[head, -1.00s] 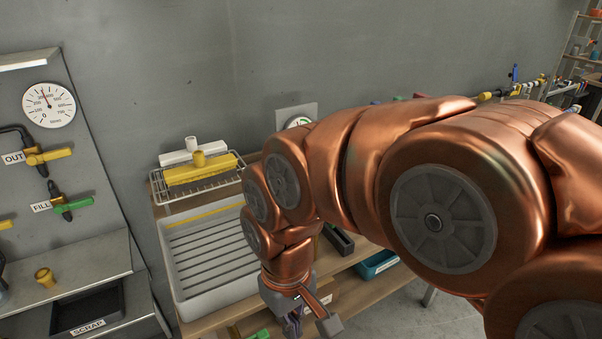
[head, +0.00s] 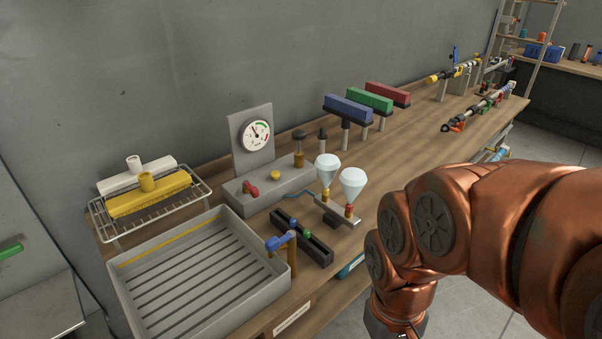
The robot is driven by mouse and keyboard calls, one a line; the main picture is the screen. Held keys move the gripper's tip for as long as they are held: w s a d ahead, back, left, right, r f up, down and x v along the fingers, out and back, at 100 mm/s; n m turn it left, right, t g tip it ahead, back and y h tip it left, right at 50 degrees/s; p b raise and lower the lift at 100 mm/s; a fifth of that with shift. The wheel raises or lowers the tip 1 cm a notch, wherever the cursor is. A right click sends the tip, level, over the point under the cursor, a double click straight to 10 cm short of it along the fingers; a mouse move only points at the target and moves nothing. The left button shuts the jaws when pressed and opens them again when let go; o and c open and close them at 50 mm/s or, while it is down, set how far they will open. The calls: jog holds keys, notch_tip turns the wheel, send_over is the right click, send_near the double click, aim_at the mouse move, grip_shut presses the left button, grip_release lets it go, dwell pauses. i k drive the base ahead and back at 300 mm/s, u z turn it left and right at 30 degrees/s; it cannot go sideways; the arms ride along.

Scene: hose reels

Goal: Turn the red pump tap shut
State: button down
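The red pump tap (head: 250,190) is a small red handle on the front left of a grey pump box (head: 268,192) on the wooden bench. A round gauge (head: 256,135) stands on a grey plate behind it, its needle pointing up and left. My gripper (head: 398,333) is at the bottom edge, to the right of and well apart from the tap. Only its upper end shows; its fingers are cut off by the frame. I cannot tell whether it holds anything.
A yellow knob (head: 275,174) sits beside the tap. Two glass bulbs (head: 327,170) stand to the right. A blue-handled tap (head: 281,242) stands by the white slatted tray (head: 205,275) in front. Blue, green and red blocks (head: 348,107) stand on posts farther back.

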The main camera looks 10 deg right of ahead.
aim_at(255, 193)
jog(key=z, duration=0.05)
jog(key=i, duration=0.35)
jog(key=u, duration=1.7)
